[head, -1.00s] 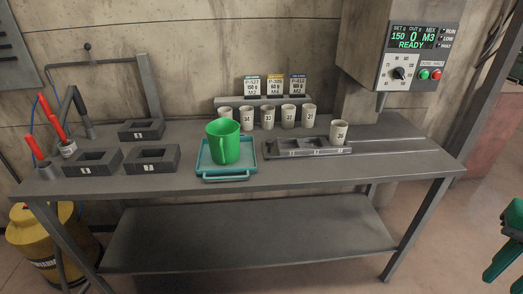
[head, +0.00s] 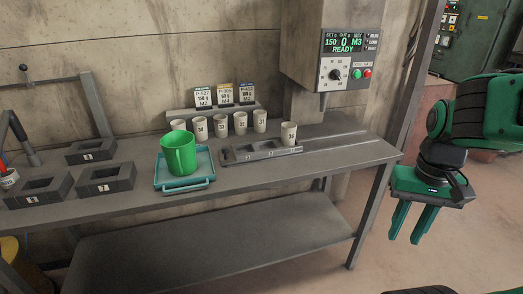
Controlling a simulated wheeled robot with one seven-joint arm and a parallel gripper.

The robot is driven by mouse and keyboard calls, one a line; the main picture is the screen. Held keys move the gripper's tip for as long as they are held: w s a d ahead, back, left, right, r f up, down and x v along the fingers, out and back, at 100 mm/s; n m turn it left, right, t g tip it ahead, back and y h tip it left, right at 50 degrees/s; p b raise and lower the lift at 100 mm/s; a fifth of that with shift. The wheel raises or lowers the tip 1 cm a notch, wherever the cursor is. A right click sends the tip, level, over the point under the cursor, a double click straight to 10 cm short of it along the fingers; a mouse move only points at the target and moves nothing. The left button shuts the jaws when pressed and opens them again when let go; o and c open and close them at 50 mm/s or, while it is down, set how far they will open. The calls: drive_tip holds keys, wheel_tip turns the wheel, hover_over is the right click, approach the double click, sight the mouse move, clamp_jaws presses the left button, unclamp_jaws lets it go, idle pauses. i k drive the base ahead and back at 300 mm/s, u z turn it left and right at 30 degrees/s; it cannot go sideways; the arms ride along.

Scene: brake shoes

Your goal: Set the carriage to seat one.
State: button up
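The carriage (head: 240,155) is a dark grey bar with several marked seats, lying on the bench below the dispenser. A cream cup (head: 288,134) stands upright in its right-hand seat; the other seats look empty. The seat numbers are too small to read surely. A track (head: 345,141) runs from the carriage to the right along the bench top. My gripper (head: 411,223) hangs to the right of the bench, fingers down and apart, with nothing between them. It is well away from the carriage and touches nothing.
A green mug (head: 180,152) stands on a teal tray (head: 172,187) left of the carriage. Several cream cups (head: 240,124) stand behind it. Dark blocks (head: 107,187) lie at left. The dispenser panel (head: 348,55) reads READY. Open floor lies right of the bench.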

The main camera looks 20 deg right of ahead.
sight(257, 149)
drive_tip(key=k, duration=1.25)
drive_tip(key=u, duration=0.45)
drive_tip(key=i, duration=1.75)
drive_tip(key=z, duration=0.35)
